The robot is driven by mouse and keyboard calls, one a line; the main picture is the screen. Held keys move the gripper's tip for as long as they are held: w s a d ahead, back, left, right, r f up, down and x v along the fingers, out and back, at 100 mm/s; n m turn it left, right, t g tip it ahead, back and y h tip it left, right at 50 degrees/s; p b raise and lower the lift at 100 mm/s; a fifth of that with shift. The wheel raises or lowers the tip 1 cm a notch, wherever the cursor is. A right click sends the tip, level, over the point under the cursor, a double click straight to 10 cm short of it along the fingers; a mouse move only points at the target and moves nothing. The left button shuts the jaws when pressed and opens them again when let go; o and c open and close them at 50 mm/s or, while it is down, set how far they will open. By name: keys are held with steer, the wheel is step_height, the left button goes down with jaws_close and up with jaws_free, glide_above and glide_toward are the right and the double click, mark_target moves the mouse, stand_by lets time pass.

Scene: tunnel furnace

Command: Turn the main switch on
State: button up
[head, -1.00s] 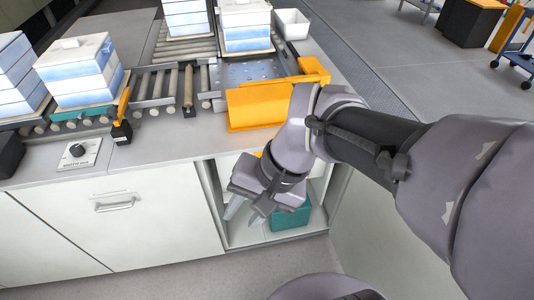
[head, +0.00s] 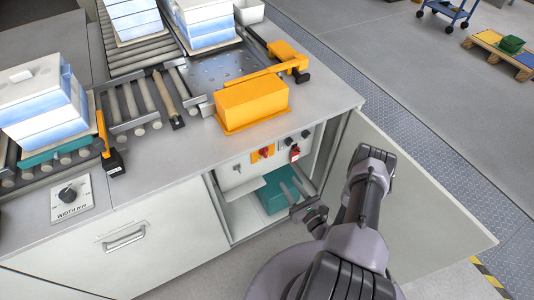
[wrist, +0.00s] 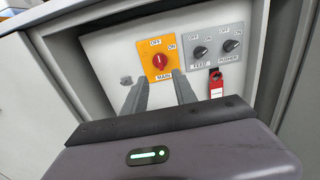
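The main switch (wrist: 160,61) is a red knob on an orange plate marked MAIN, with OFF above and ON at the upper right. The knob's grip looks roughly upright, toward OFF. In the head view the main switch (head: 264,153) is on the back panel inside the open cabinet. My gripper (wrist: 161,80) is open and empty, its two fingers apart just below the plate in the wrist view. In the head view my gripper (head: 290,186) reaches into the cabinet opening; contact with the switch is not visible.
Right of the switch is a grey panel (wrist: 217,44) with FEED and PUSHER knobs; a red tag (wrist: 216,84) hangs below it. A teal box (head: 277,194) lies in the cabinet. The open door (head: 420,190) stands to the right, and the worktop edge lies above the opening.

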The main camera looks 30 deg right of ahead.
mark_target(266, 152)
steer(key=w+b, duration=0.1)
steer(key=w, duration=0.4)
steer(key=w+b, duration=0.2)
steer(key=w, duration=0.3)
steer(key=w+b, duration=0.1)
steer(key=w, duration=0.4)
steer(key=shift+a+f+b, duration=0.1)
steer(key=shift+a+b, duration=0.2)
steer(key=shift+a, duration=0.1)
steer(key=shift+w, duration=0.55)
jaws_close()
